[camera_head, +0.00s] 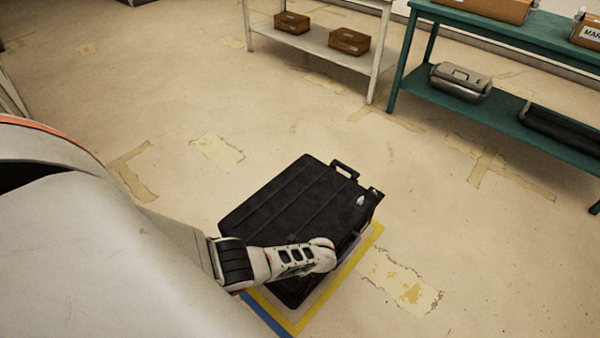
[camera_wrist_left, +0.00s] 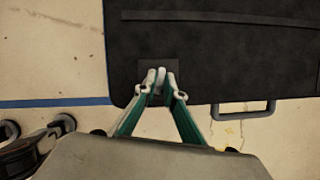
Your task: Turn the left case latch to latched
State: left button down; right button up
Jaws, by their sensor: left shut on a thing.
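The black case (camera_head: 295,205) lies flat on the floor in the head view, and its dark lid (camera_wrist_left: 220,55) fills the upper right of the left wrist view. My left gripper (camera_wrist_left: 161,86) is at the case's edge, with its pale fingertips closed on the left case latch (camera_wrist_left: 160,75), a small light piece in front of a dark square plate. The fingers hide most of the latch, so its exact angle is hard to tell. In the head view my left arm covers this corner and hides the fingers. Another pale latch (camera_head: 360,200) shows near the case's right corner. My right gripper is out of view.
A handle (camera_wrist_left: 243,111) sticks out from the case edge, right of my gripper. Yellow tape (camera_head: 325,293) and blue tape (camera_head: 262,313) mark the floor around the case. A green shelf (camera_head: 530,125) and a white shelf (camera_head: 335,52) stand at the back; the floor between is clear.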

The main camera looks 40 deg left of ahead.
pick_arm(q)
jog(key=shift+s+f+n+g, duration=0.1)
jog(key=shift+n+g, duration=0.3)
jog(key=shift+n, duration=0.5)
jog(key=shift+n+b, duration=0.3)
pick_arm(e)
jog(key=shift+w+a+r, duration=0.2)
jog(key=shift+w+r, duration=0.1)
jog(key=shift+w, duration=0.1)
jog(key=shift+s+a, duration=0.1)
pick_arm(q)
jog(key=c, duration=2.1)
grip_release()
jog(key=shift+c, duration=0.2)
